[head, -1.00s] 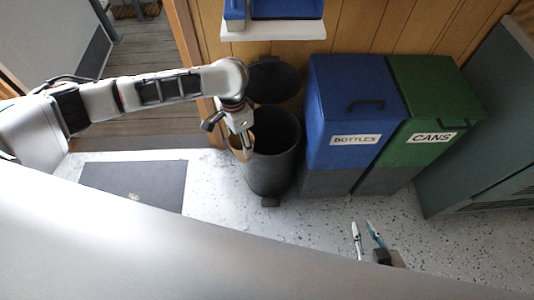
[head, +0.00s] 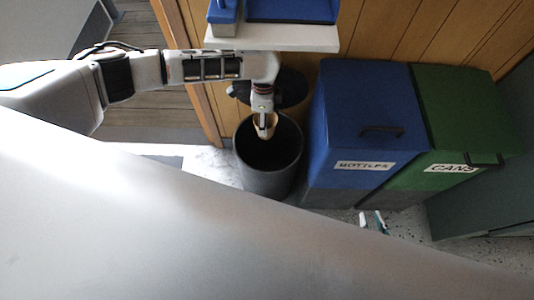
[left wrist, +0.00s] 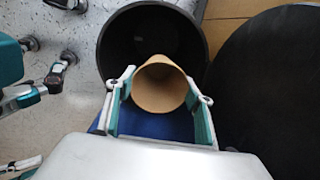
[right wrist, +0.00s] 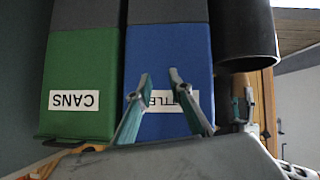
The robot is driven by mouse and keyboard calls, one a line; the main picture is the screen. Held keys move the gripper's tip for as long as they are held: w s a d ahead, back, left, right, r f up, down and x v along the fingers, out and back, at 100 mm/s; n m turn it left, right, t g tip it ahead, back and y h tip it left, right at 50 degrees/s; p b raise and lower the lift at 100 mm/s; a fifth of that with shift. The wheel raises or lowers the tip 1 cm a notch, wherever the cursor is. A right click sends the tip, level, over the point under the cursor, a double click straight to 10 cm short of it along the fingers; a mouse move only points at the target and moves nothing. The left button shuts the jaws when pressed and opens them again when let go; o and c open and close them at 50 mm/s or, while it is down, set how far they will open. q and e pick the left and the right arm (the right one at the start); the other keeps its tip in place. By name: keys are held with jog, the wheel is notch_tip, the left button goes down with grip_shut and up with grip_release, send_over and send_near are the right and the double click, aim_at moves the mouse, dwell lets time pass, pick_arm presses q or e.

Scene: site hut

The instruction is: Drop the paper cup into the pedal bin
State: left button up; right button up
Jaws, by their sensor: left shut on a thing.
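The tan paper cup (head: 271,119) is held in my left gripper (head: 265,130), over the mouth of the dark pedal bin (head: 268,184). In the left wrist view the cup (left wrist: 160,88) sits between the two fingers, its open end facing the camera, with the bin (left wrist: 112,50) behind it. The bin's round black lid (head: 287,88) stands open at the back. My right gripper (head: 373,221) is at the lower middle of the head view, partly hidden. In the right wrist view its fingers (right wrist: 160,80) are apart with nothing between them.
A blue BOTTLES bin (head: 365,110) stands just right of the pedal bin, with a green CANS bin (head: 455,115) beside it. A white shelf (head: 275,38) with blue items juts out above the lid. Speckled floor shows in front.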

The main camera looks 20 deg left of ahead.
pick_arm(q)
jog(key=f+b, duration=0.1)
jog(key=f, duration=0.1)
jog(key=f+b, duration=0.1)
jog(key=shift+s+f, duration=0.4)
notch_tip(320, 180, down, 2)
jog(key=shift+w+f+b, duration=0.1)
jog(key=shift+b, duration=0.95)
jog(key=shift+w, duration=0.1)
pick_arm(e)
jog(key=shift+w+a+f+y, duration=0.1)
jog(key=shift+w+a+y, duration=0.25)
jog(key=shift+a, duration=0.45)
pick_arm(q)
jog(key=o, duration=0.8)
pick_arm(e)
jog(key=shift+s+f, duration=0.15)
jog(key=shift+d, duration=0.1)
pick_arm(q)
jog(key=shift+r, duration=0.2)
pick_arm(e)
jog(key=shift+s+f, duration=0.1)
